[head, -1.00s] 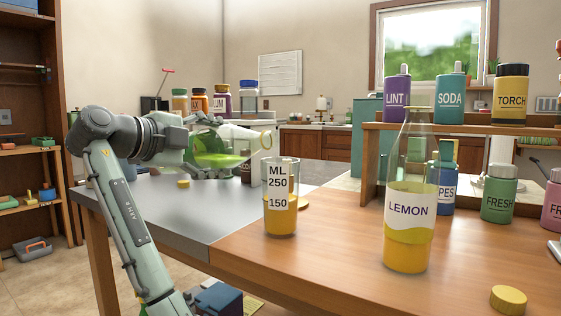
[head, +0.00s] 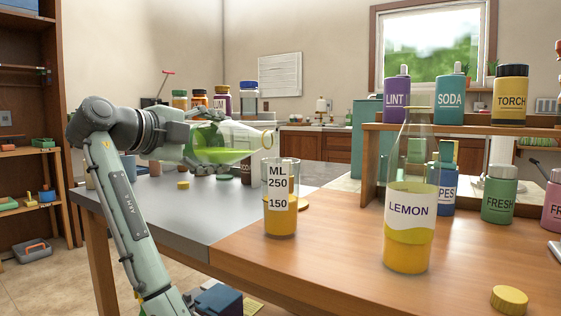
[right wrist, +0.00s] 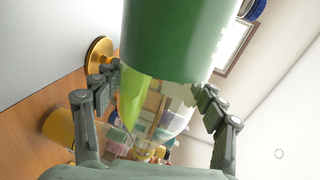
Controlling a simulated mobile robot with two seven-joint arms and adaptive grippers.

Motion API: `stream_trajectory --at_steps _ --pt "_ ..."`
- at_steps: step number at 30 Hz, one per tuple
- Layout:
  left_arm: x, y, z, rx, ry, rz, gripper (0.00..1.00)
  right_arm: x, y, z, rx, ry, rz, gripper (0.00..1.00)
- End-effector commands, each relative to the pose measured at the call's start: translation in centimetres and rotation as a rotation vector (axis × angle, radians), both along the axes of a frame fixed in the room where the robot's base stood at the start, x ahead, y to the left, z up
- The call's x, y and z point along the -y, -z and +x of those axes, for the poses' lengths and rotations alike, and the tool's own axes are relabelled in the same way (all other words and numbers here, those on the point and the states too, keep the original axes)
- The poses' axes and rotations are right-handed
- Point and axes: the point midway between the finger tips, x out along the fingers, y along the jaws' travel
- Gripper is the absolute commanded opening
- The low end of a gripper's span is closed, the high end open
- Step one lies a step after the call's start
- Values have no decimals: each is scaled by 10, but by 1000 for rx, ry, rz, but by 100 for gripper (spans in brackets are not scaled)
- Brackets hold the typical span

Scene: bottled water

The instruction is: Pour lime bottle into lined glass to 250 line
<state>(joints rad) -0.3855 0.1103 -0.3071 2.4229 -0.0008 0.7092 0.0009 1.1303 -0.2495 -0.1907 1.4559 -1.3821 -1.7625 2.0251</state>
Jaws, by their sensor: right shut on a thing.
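The lime bottle (head: 222,147), clear with lime-green liquid, lies nearly level in the head view. Its mouth is above and near the rim of the lined glass (head: 281,218); I see no stream. The glass stands upright, marked ML, 250 and 150, with yellow-orange liquid near the 150 line. My right gripper (head: 190,148) is shut on the bottle's body. In the right wrist view, its fingers flank the bottle's green part (right wrist: 172,40), and the neck points away. The glass shows partly at lower left (right wrist: 60,128). My left gripper is not in view.
A lemon bottle (head: 408,240) stands right of the glass, with a yellow cap (head: 508,299) in front. Another yellow lid (head: 183,184) lies on the grey surface. A wooden shelf (head: 460,131) with several bottles stands at right.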

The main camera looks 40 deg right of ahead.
Motion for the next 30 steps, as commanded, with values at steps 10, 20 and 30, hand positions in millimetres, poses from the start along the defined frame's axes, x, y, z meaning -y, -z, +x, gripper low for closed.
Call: stream_trajectory --at_steps 10,20,30 --pt "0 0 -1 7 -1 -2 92 0 -6 0 32 0 9 11" --pt "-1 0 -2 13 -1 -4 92 0 -9 0 55 -1 19 11" --pt "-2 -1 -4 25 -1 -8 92 0 -13 0 81 -1 30 11"
